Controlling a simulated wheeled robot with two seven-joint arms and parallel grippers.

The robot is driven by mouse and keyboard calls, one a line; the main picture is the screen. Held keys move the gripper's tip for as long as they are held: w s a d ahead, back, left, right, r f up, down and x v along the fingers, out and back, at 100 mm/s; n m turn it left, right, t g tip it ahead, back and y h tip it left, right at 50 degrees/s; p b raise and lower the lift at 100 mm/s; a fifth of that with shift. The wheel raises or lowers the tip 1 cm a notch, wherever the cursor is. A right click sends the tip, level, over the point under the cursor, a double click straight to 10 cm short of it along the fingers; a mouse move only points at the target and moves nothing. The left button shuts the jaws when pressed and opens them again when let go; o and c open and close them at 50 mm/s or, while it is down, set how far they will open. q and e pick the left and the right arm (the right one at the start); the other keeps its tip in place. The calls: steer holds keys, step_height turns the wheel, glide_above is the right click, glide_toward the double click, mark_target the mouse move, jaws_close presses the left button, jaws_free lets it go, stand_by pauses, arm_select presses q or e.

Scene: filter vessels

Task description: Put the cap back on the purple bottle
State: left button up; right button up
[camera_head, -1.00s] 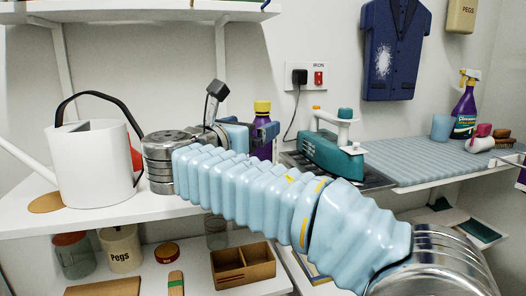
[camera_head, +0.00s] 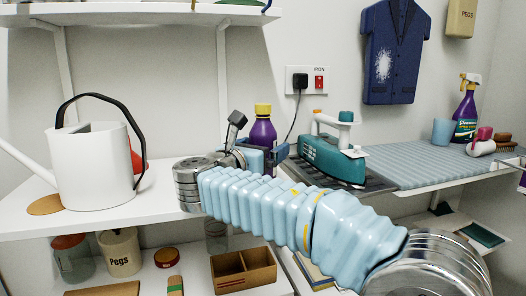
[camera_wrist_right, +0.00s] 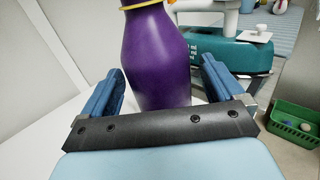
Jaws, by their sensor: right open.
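The purple bottle (camera_head: 263,131) stands upright on the white shelf beside the iron, with a yellow top (camera_head: 263,110) at its neck. In the right wrist view the bottle (camera_wrist_right: 158,58) rises between and beyond my blue fingers, and a yellow rim (camera_wrist_right: 140,4) shows at the upper edge. The rest of its top is out of that view. My right gripper (camera_wrist_right: 160,88) is open with the bottle's lower body in front of its palm; I cannot tell whether either finger touches it. The arm hides the bottle's base in the head view. My left gripper is not in view.
A white watering can (camera_head: 95,165) stands at the left. The teal iron (camera_head: 332,158) stands close to the bottle's right. A purple spray bottle (camera_head: 466,118) and brushes (camera_head: 482,146) are farther right. The wall behind has a plugged-in socket (camera_head: 308,79).

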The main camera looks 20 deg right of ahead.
steer(key=shift+x, duration=1.35)
steer(key=shift+c, duration=0.2)
steer(key=c, duration=1.3)
steer(key=shift+r, duration=0.1)
steer(key=shift+a+r, duration=0.1)
steer(key=shift+r, duration=0.45)
steer(key=s+r, duration=0.1)
steer(key=r, duration=0.1)
steer(key=s+r+p, duration=0.1)
steer(key=r, duration=0.1)
steer(key=s+a+r, duration=0.1)
steer(key=s+r, duration=0.1)
steer(key=r, duration=0.1)
steer(key=shift+p, duration=0.3)
steer(key=s+a+r, duration=0.2)
steer(key=s+r, duration=0.2)
steer(key=s, duration=0.5)
steer(key=shift+s+r, duration=0.3)
steer(key=shift+r, duration=0.1)
steer(key=shift+a, duration=0.15)
